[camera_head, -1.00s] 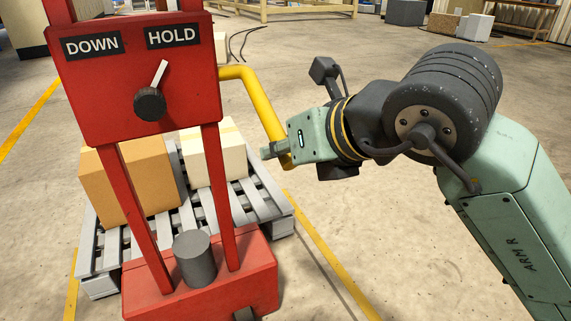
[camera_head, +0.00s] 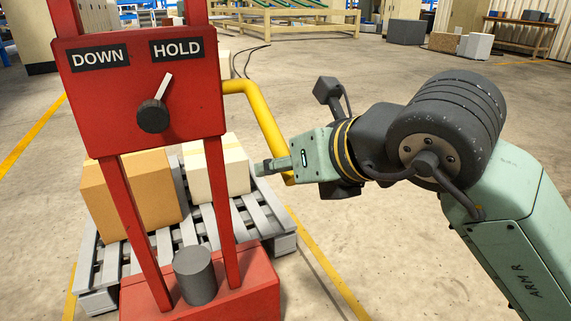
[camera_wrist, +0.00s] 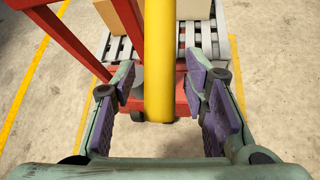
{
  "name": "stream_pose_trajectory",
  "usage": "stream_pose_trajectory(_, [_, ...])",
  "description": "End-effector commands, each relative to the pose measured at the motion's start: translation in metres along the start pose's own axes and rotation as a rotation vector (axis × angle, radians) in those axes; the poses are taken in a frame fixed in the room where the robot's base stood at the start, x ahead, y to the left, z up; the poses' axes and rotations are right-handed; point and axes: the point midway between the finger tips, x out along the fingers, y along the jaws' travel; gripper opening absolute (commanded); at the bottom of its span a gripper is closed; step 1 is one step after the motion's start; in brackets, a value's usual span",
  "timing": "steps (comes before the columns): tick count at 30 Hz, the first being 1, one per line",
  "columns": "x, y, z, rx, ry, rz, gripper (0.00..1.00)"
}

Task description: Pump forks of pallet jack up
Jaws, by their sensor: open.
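The red pallet jack (camera_head: 240,295) stands at the left in the head view. Its red panel (camera_head: 100,110) bears DOWN and HOLD labels, and the white pointer of the black knob (camera_head: 153,116) points toward HOLD. A yellow handle (camera_head: 264,120) bends out from the panel's right side and down. My gripper (camera_head: 272,168) is at the handle's lower part. In the wrist view the yellow handle (camera_wrist: 158,60) runs between the purple-padded, open fingers (camera_wrist: 165,95), with visible gaps on both sides. The forks are hidden.
A grey slatted pallet (camera_head: 278,240) behind the jack carries a brown box (camera_head: 135,190) and a paler box (camera_head: 225,170). Yellow lines mark the floor. The floor to the right is clear. Benches and blocks (camera_head: 476,46) stand far back.

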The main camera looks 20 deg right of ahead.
Motion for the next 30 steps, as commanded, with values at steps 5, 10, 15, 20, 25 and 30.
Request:
stream_pose_trajectory(5, [0.000, 0.000, 0.000, 0.001, 0.000, 0.000, 0.41])
stream_pose_trajectory(10, [-0.006, -0.001, 0.001, 0.001, -0.002, -0.002, 0.41])
stream_pose_trajectory(15, [-0.034, -0.001, 0.001, 0.002, -0.004, -0.003, 0.41])
stream_pose_trajectory(20, [-0.070, -0.001, 0.001, 0.003, -0.003, -0.003, 0.41])
stream_pose_trajectory(25, [-0.100, 0.000, 0.001, 0.001, -0.002, -0.002, 0.41])
stream_pose_trajectory(30, [-0.117, 0.000, 0.001, 0.001, -0.001, -0.001, 0.41])
